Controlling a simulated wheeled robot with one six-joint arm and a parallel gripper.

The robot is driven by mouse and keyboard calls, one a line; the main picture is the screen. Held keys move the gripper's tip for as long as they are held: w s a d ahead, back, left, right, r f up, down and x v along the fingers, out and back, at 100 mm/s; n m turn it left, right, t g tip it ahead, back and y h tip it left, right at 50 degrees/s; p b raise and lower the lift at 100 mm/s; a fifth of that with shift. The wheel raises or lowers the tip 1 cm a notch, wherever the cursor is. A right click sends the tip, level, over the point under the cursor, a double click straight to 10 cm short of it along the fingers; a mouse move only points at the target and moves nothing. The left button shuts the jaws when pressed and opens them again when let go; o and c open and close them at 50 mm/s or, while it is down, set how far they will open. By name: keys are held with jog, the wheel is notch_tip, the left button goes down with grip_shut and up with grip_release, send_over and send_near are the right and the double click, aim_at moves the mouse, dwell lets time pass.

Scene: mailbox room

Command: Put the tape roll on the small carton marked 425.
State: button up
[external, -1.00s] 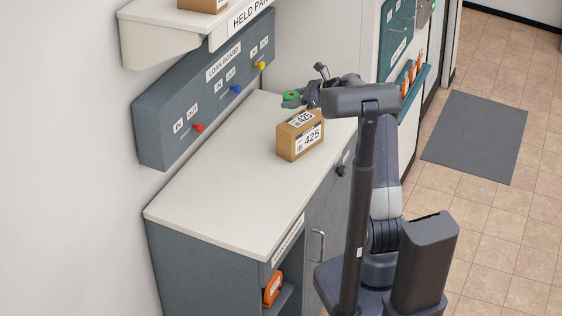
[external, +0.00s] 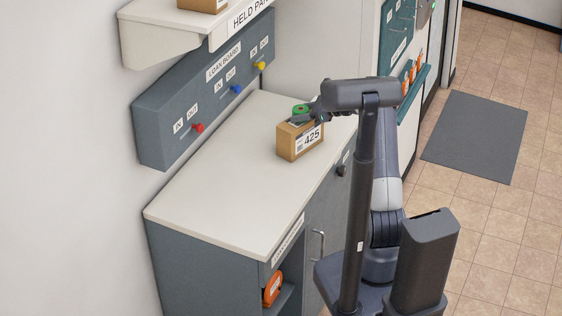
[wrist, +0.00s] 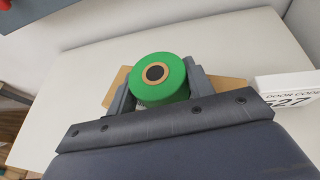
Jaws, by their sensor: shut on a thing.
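The small carton marked 425 (external: 291,147) stands on the white counter in the external view, label facing front. The green tape roll (external: 300,108) is at the carton's top. In the wrist view the tape roll (wrist: 157,80), with a tan core, sits between the fingers of my gripper (wrist: 158,88). The brown carton (wrist: 118,84) shows behind and beneath it on both sides. My gripper (external: 304,116) is shut on the roll, right over the carton. I cannot tell whether the roll touches the carton's top.
The white counter (external: 215,200) is clear in front of the carton. The loan board (external: 205,95) with coloured knobs hangs on the wall behind. A white door code sign (wrist: 290,88) stands at the right in the wrist view. An orange tape dispenser (external: 272,289) is in the shelf below.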

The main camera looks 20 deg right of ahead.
jog(key=shift+f, duration=0.2)
jog(key=o, duration=1)
jog(key=shift+r, duration=0.1)
jog(key=shift+r, duration=0.25)
jog(key=b+v, duration=0.2)
jog(key=v, duration=1)
jog(key=shift+s+f, duration=0.1)
jog(key=shift+f, duration=0.1)
